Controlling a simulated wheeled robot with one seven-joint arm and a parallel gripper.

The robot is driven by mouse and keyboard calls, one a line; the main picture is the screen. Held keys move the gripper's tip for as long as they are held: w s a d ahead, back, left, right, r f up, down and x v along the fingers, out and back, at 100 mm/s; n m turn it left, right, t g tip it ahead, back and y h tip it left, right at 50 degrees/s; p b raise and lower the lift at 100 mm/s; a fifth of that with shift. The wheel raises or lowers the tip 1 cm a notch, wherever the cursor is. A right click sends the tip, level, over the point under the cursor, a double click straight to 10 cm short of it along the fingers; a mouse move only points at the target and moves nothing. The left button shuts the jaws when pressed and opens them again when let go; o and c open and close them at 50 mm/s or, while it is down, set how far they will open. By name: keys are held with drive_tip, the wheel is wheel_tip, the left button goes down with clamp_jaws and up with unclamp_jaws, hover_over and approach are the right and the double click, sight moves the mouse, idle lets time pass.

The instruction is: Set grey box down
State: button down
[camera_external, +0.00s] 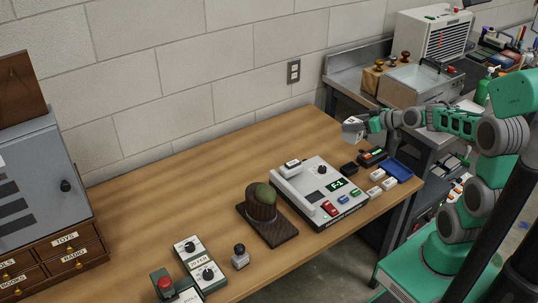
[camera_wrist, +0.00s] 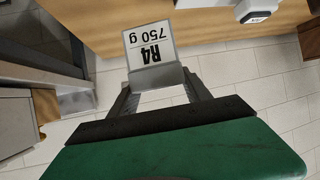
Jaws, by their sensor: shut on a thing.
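The grey box (camera_external: 351,130) is held in my gripper (camera_external: 363,124) above the far right end of the wooden table. In the wrist view the grey box (camera_wrist: 148,42) shows a white label reading "R4 750 g", upside down. My gripper (camera_wrist: 156,78) is shut on its lower part in that view. The box appears clear of the tabletop, but the exact height is hard to tell. Its underside is hidden.
The tabletop along the wall is clear.

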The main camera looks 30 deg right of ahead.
drive_tip(key=shift+s+a+n+y, duration=0.25)
drive_tip(key=shift+a+n+y, duration=0.1)
drive_tip(key=shift+a, duration=0.25)
drive_tip(key=shift+s+a+n+y, duration=0.2)
drive_tip(key=shift+a+n+y, duration=0.15)
drive_tip(key=shift+a, duration=0.2)
drive_tip(key=shift+w+f, duration=0.1)
drive_tip(key=shift+w+d+f+p, duration=0.2)
drive_tip(key=shift+w+f+p, duration=0.05)
drive_tip(key=shift+w+f, duration=3.1)
drive_tip(key=shift+w+d+f+p, duration=0.2)
drive_tip(key=shift+w+f+p, duration=0.05)
drive_tip(key=shift+w+f, duration=3.05)
drive_tip(key=shift+w+r, duration=0.2)
drive_tip(key=shift+f, duration=0.15)
drive_tip(key=shift+c, duration=2.4)
unclamp_jaws()
drive_tip(key=shift+f, duration=0.1)
